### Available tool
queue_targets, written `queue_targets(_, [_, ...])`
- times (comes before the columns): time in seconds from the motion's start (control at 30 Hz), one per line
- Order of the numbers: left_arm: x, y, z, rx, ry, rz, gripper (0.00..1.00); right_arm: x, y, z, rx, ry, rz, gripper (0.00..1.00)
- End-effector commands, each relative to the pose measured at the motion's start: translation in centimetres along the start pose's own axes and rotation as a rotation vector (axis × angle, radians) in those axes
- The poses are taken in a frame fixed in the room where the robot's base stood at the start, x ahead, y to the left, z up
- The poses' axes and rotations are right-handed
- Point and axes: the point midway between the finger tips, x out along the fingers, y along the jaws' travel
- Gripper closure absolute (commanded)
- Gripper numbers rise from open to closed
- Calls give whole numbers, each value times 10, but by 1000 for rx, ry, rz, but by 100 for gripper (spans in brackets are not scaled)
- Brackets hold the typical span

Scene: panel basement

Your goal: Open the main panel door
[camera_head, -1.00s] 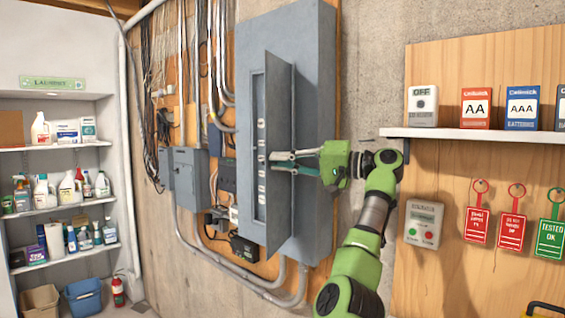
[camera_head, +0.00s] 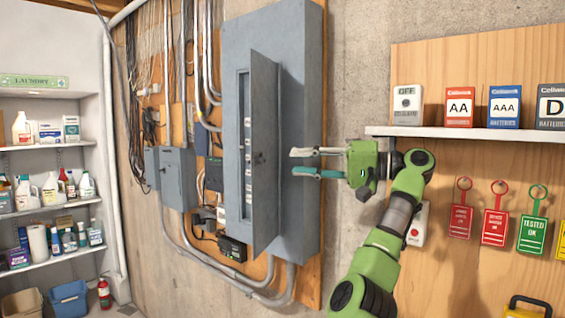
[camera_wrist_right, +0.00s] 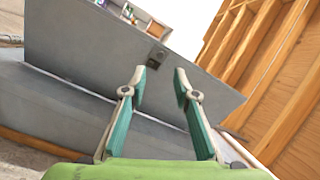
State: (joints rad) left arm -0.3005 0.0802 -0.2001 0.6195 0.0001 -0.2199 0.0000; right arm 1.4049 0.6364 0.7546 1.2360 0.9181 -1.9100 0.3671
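The main panel (camera_head: 300,130) is a tall grey metal box on the wall in the head view. Its door (camera_head: 264,190) stands partly open, swung out from the box, with a strip of the inside showing at its left. A small dark latch (camera_head: 258,158) shows on the door. My right gripper (camera_head: 292,162) is open and empty, to the right of the door, with its fingers pointing at it. In the right wrist view the grey door (camera_wrist_right: 95,45) and its latch (camera_wrist_right: 157,55) lie just beyond the open fingertips (camera_wrist_right: 160,78). My left gripper is out of view.
A shelf (camera_head: 450,132) with battery boxes and hanging tags is on the wooden board at the right. Smaller grey boxes (camera_head: 178,178) and conduits are left of the panel. Laundry shelves (camera_head: 50,147) stand at the far left.

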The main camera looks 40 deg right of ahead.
Motion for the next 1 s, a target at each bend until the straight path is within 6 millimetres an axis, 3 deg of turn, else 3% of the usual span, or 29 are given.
queue_targets(0.1, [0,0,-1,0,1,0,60,-16,0,0,0,1,1,73])
queue_targets(0.33, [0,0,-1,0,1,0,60,-26,0,0,0,-2,-1,73])
queue_targets(0.87, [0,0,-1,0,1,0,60,-24,2,1,0,-3,5,73])
queue_targets(1.0, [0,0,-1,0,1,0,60,-5,29,13,-11,-16,93,73])
